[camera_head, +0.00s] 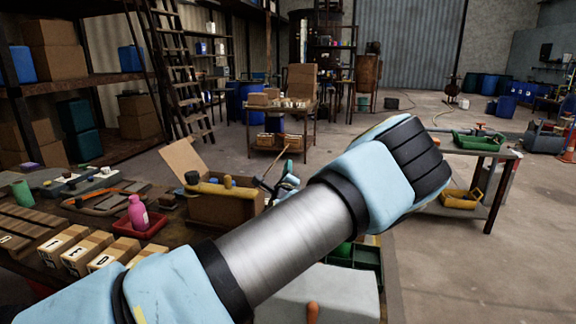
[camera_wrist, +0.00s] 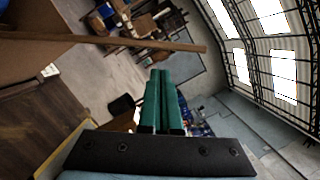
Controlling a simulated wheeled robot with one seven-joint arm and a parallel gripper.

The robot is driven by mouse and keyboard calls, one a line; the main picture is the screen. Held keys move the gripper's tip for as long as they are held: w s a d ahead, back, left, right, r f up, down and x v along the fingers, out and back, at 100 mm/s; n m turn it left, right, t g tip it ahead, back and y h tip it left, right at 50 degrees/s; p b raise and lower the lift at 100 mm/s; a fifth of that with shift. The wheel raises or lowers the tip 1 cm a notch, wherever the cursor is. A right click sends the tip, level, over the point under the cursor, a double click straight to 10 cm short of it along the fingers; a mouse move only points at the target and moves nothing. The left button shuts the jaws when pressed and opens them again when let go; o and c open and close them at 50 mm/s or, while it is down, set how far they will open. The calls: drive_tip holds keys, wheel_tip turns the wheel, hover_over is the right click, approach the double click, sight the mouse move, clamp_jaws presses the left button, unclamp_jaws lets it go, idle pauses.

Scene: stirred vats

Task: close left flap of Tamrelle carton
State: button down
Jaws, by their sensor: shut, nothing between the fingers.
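An open brown carton (camera_head: 222,208), with no readable name, stands on the bench left of my arm. Its left flap (camera_head: 182,160) stands up and leans outward to the left. A thin brown strip (camera_head: 277,156) rises at its right side, probably another flap seen edge-on. My forearm crosses in front and hides part of the right side. In the wrist view my gripper (camera_wrist: 164,74) has its green fingers together, with nothing between them. A brown flap edge (camera_wrist: 130,43) runs across beyond the fingers, from cardboard at the left; I see no contact.
A pink bottle (camera_head: 138,212) stands in a red tray (camera_head: 152,229) left of the carton. Labelled boxes (camera_head: 62,246) line the bench front. Dark green bins (camera_head: 362,262) lie right of my forearm. Another table (camera_head: 488,156) stands at right, with open floor between.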

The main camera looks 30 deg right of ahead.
drive_tip(key=p+x, duration=0.2)
drive_tip(key=x, duration=0.5)
drive_tip(key=shift+r, duration=0.1)
